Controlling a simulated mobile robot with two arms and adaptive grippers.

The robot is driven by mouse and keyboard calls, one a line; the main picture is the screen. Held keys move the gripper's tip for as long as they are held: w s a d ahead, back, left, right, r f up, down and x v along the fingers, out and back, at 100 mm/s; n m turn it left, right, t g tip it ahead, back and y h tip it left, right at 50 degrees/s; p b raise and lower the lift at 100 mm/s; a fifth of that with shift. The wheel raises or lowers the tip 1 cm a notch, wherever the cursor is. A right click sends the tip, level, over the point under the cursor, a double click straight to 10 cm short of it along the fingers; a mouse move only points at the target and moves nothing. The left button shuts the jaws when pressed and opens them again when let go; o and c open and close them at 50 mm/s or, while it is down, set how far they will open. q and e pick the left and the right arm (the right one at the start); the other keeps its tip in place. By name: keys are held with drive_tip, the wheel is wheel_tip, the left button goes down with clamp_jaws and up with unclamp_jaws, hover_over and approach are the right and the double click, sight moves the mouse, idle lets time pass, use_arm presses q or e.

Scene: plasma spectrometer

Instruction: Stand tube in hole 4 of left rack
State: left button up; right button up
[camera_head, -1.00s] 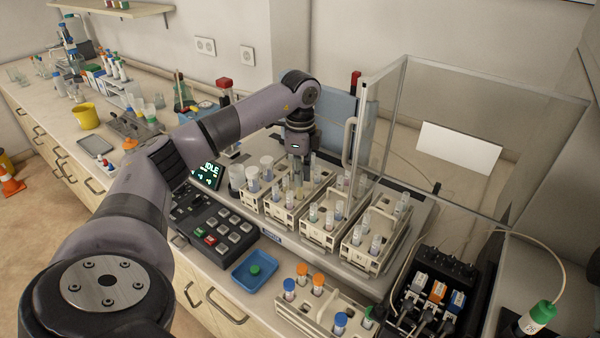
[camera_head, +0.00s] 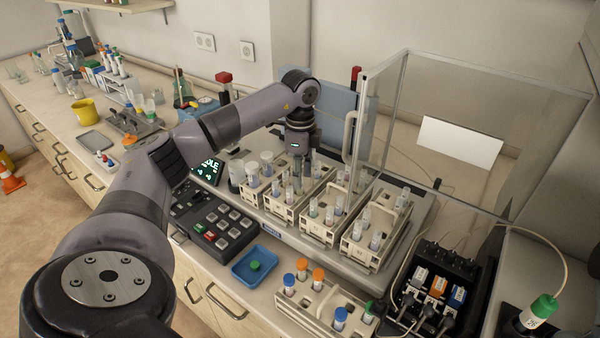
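My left gripper (camera_head: 300,172) points down over the second rack from the left (camera_head: 282,211), with its fingers among the tubes there. The fingers are small and overlap the tubes, so I cannot tell whether they are open or closed on one. The leftmost rack (camera_head: 250,199) stands beside it and holds several capped, pale tubes. Two more racks, the third (camera_head: 317,230) and the rightmost (camera_head: 357,253), hold clear tubes with bluish or pale contents. Hole numbers are not readable. My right gripper is not in view.
A clear screen (camera_head: 465,150) stands behind and right of the racks. A keypad (camera_head: 218,228) and a blue tray (camera_head: 240,272) with a green cap lie in front. A front rack (camera_head: 325,308) holds tubes with orange and blue caps. Dark equipment (camera_head: 440,285) is at right.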

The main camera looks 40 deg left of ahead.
use_arm(q)
wheel_tip(320, 180, up, 13)
idle(0.7)
drive_tip(key=shift+w+r, duration=0.1)
idle(0.5)
